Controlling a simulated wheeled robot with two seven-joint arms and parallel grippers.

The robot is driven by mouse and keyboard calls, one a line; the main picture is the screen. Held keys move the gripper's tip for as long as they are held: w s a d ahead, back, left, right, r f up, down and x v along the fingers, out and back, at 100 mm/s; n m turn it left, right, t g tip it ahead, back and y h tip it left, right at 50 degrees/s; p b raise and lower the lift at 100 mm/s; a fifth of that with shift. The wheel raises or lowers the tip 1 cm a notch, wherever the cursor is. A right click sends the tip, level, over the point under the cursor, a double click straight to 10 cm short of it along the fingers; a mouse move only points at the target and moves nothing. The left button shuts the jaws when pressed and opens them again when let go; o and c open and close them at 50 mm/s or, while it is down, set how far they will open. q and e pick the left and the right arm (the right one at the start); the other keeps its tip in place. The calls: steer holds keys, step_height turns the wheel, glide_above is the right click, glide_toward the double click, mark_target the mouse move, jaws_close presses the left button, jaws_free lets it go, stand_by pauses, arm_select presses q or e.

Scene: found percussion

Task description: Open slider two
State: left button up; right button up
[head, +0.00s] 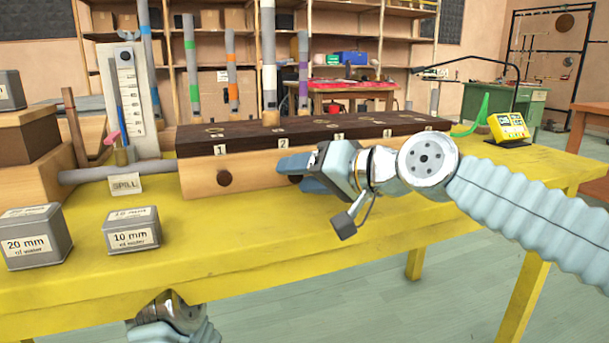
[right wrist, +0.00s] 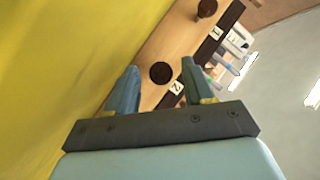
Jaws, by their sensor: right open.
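The long wooden slider box (head: 200,180) has a dark top with number tags and round dark knobs on its pale front. It stands on the yellow bench. Slider two's tag (head: 283,143) shows above its knob, which my fingers mostly hide in the head view. In the right wrist view the knob of slider two (right wrist: 161,73) lies between the open fingertips, beside tag 2 (right wrist: 176,87). My right gripper (head: 299,174) is open at the box front, with one finger each side of the knob. Contact cannot be told.
Slider one's knob (head: 224,178) is to the left. A SPILL card (head: 126,184) and two grey weight boxes, 20 mm (head: 36,240) and 10 mm (head: 131,231), stand left. A yellow meter (head: 508,128) is at the right. The yellow bench front (head: 250,240) is clear.

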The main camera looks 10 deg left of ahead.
steer(key=shift+d, duration=0.15)
steer(key=b+v, duration=0.3)
steer(key=v, duration=1)
steer(key=shift+s+d, duration=0.2)
steer(key=shift+r, duration=0.15)
